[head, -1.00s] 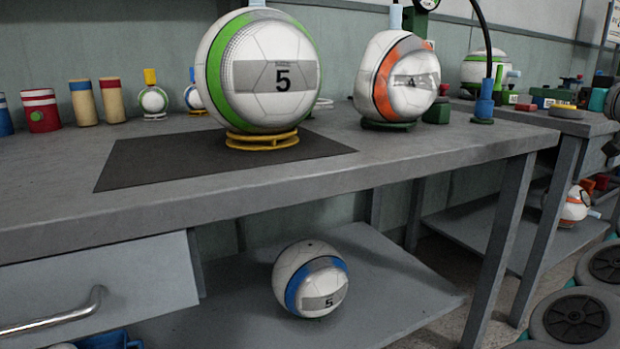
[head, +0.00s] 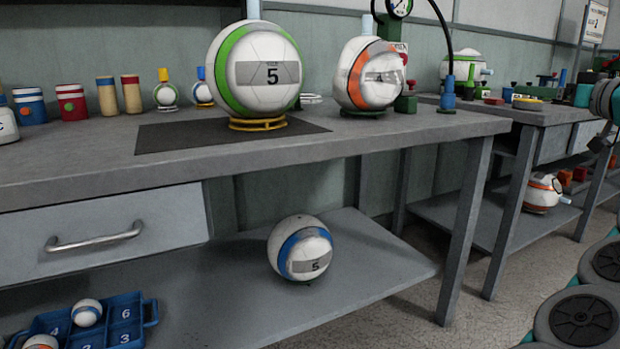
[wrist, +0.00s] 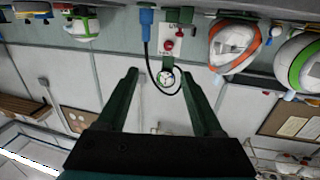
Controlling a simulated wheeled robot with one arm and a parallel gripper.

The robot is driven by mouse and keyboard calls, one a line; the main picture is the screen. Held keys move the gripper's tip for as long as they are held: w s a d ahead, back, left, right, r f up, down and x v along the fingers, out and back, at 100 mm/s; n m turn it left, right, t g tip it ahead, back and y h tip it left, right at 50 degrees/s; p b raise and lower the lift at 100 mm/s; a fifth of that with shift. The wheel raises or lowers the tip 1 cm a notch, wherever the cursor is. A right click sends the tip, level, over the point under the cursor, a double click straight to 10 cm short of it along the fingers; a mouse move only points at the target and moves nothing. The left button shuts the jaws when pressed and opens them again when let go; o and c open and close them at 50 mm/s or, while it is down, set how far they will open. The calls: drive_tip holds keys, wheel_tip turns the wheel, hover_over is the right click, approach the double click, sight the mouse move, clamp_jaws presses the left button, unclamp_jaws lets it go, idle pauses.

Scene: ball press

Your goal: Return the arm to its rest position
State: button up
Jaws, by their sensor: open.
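My gripper (wrist: 161,66) shows in the wrist view, which is upside down. Its two dark green fingers are spread apart with nothing between them. Past the fingertips are a pressure gauge (wrist: 168,77) with a black hose and a pale wall. The fingers look clear of both. In the head view, I cannot make out the gripper.
A grey workbench (head: 400,135) carries a green-banded ball (head: 255,95) on a yellow ring and an orange-banded ball (head: 350,85). A blue-banded ball (head: 300,248) sits on the lower shelf (head: 215,300), near a blue numbered tray (head: 150,312). The drawer (head: 170,218) looks shut.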

drive_tip(key=w+a+f+n+g+y, duration=0.1)
drive_tip(key=a+n+g+y, duration=0.15)
drive_tip(key=a, duration=0.95)
drive_tip(key=a+f+n+g+y, duration=0.1)
drive_tip(key=a+g+y, duration=0.2)
drive_tip(key=a, duration=0.9)
drive_tip(key=s+a+f+g+h, duration=0.1)
drive_tip(key=s+a+f+g, duration=0.2)
drive_tip(key=s+a+f, duration=0.45)
drive_tip(key=s+a+f+g+h, duration=0.1)
drive_tip(key=s+a+f+g, duration=0.35)
drive_tip(key=a+f, duration=0.5)
drive_tip(key=s+d+f+m+g+h, duration=0.2)
drive_tip(key=s+f+m+g+h, duration=0.1)
drive_tip(key=s+f, duration=1.15)
drive_tip(key=s+d+f+m+g+h, duration=0.2)
drive_tip(key=s+d+f+g+h, duration=0.15)
drive_tip(key=s+f, duration=1.05)
wheel_tip(320, 180, up, 17)
drive_tip(key=a+p, duration=0.1)
drive_tip(key=p, duration=1.4)
drive_tip(key=shift+s+f, duration=0.15)
drive_tip(key=shift+s, duration=0.2)
